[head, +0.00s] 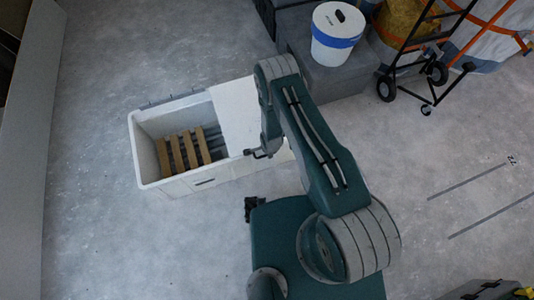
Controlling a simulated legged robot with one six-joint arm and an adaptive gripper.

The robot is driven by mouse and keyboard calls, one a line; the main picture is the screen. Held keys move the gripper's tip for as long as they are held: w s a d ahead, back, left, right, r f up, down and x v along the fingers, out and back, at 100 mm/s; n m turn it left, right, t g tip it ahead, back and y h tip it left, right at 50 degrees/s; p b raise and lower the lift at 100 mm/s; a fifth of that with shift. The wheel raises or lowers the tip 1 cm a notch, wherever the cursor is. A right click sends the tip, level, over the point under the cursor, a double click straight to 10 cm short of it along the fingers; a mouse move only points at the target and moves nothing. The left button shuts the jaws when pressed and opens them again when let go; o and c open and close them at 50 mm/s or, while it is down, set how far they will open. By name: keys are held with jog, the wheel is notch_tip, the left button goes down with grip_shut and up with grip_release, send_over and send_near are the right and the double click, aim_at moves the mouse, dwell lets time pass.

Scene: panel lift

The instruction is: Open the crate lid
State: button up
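The white crate (146,160) stands on the floor left of my body, and the left part of its inside is in plain view. Wooden slats (185,150) lie at its bottom. A flat white panel (235,108), which looks like the lid, shows over the right part of the crate; I cannot tell whether it lies flat or is raised. My arm hides its right side. My gripper (257,154) is small and dark at the crate's front right, near the panel's lower edge. I cannot tell whether it touches the panel or how its fingers stand.
A white bucket with a blue band (338,34) stands on a grey box (335,78) behind my arm. A hand truck (425,60) and a strapped, wrapped load (487,35) are at the back right.

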jog(key=shift+w+a+f, duration=0.1)
jog(key=shift+w+f, duration=0.05)
jog(key=shift+f, duration=0.75)
jog(key=shift+w+f, duration=0.2)
jog(key=shift+f, duration=0.65)
jog(key=shift+w+a+f, duration=0.1)
jog(key=shift+w+f, duration=0.05)
jog(key=shift+f, duration=0.75)
grip_shut()
